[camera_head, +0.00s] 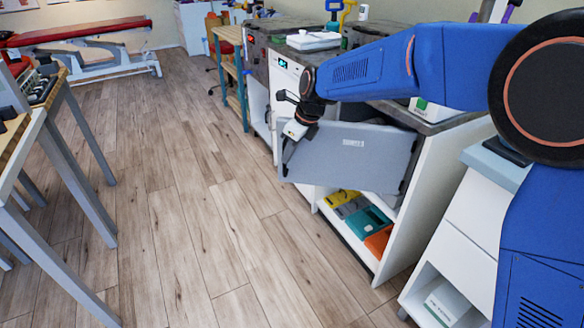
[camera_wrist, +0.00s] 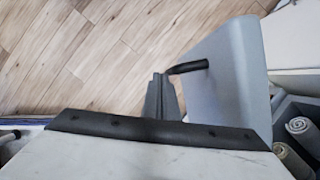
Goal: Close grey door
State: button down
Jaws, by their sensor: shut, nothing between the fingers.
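The grey door (camera_head: 350,158) stands open, sticking out from the white cabinet under the counter, with its hinge side apparently at the right. My gripper (camera_head: 287,155) is at the door's free left end. In the wrist view the grey door (camera_wrist: 228,75) fills the right middle, with a black bar handle (camera_wrist: 188,67) on its face. My gripper (camera_wrist: 161,92) is shut and empty there, its fingertips close beside the handle's end. I cannot tell whether they touch it. My wrist and arm hide part of the cabinet front in the head view.
Below the door, an open shelf holds a teal box (camera_head: 366,219) and an orange box (camera_head: 379,241). A bin with rolled towels (camera_wrist: 300,126) shows right of the door. A white drawer unit (camera_head: 470,225) stands at right, a table (camera_head: 50,130) at left. The wooden floor (camera_head: 190,220) between is clear.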

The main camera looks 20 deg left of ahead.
jog(key=w+a+m, duration=0.1)
jog(key=w, duration=2.4)
jog(key=shift+w+t, duration=0.15)
jog(key=shift+t, duration=0.15)
